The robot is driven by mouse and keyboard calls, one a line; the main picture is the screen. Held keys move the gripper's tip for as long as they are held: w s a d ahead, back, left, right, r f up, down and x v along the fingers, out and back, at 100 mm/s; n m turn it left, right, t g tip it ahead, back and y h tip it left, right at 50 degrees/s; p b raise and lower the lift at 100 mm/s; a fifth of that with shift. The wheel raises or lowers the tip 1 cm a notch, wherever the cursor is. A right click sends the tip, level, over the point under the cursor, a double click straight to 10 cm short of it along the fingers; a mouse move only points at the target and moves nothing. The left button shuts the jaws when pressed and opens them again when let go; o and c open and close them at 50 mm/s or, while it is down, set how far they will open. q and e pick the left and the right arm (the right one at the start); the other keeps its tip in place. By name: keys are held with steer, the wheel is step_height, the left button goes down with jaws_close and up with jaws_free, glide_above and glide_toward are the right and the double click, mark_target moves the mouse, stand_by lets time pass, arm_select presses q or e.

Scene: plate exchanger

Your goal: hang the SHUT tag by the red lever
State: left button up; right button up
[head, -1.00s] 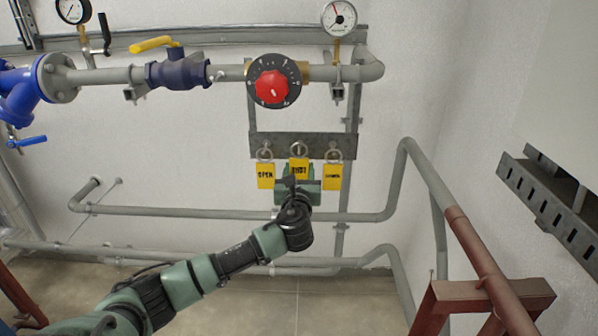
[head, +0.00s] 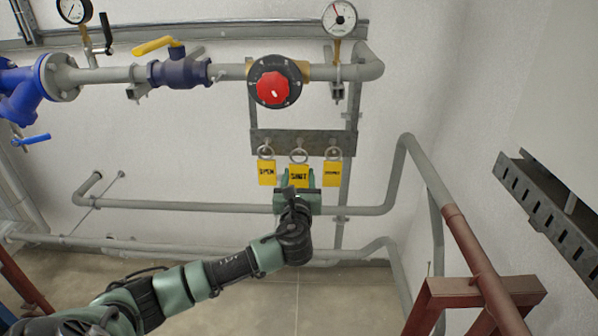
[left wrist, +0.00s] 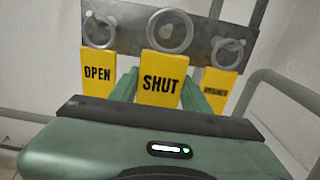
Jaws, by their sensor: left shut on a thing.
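The yellow SHUT tag (head: 299,172) hangs from its ring in front of the grey tag plate (head: 340,140), between the OPEN tag (head: 267,172) and another yellow tag (head: 333,173). My left gripper (head: 298,178) is shut on the SHUT tag, one finger on each side. In the left wrist view the SHUT tag (left wrist: 161,78) stands upright between the green fingers, its ring in front of the plate. I cannot tell whether the ring is clear of its peg. I make out no red lever; a red knob (head: 272,88) on a black dial sits above the plate.
A yellow-handled valve (head: 180,70), a blue lever (head: 32,140) and a black handle (head: 105,33) are on the left. Gauges (head: 340,18) stand on top. A grey pipe (head: 180,208) runs behind my arm. A rusty frame (head: 480,292) stands at lower right.

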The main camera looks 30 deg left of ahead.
mark_target(299, 177)
arm_select(q)
steer(key=shift+p+v, duration=0.9)
steer(key=shift+v, duration=0.8)
steer(key=shift+r, duration=0.1)
